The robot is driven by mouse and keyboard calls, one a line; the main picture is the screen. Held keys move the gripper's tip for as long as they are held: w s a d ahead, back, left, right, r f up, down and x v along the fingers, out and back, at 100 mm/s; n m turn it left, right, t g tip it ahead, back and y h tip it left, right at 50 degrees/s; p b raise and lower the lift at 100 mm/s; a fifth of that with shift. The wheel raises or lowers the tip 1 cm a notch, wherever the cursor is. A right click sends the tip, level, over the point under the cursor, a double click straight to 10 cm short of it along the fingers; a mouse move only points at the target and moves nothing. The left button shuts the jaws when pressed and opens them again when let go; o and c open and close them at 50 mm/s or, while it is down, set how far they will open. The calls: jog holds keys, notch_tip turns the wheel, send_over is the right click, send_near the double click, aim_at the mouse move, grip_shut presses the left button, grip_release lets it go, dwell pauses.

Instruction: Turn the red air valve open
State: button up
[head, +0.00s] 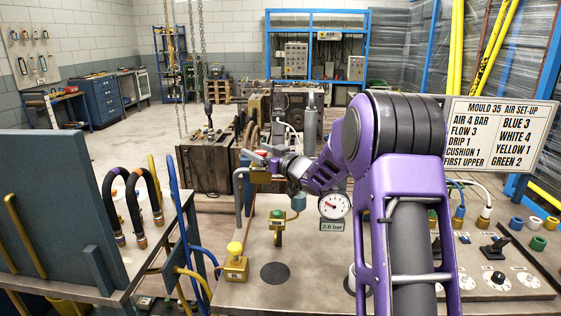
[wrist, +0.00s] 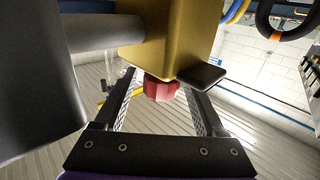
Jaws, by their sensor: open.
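The red air valve knob (wrist: 161,88) sits under a yellow valve body (wrist: 190,40) in the wrist view. The fingers of my gripper (wrist: 160,100) are open, one on each side of the red knob; I cannot tell whether they touch it. In the head view, my gripper (head: 268,163) reaches left to the yellow valve body (head: 260,176) above the bench, and the knob is hard to make out there. A round pressure gauge (head: 334,205) stands beside my arm, with a plate reading 2.6 bar (head: 332,226).
A rack with looped hoses (head: 135,195) is at left. A set-up sign (head: 500,133) reads AIR 4 BAR. Dials and a black lever (head: 495,246) are at right.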

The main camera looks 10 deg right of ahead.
jog(key=v, duration=1.5)
jog(key=shift+s, duration=0.3)
jog(key=shift+d, duration=0.1)
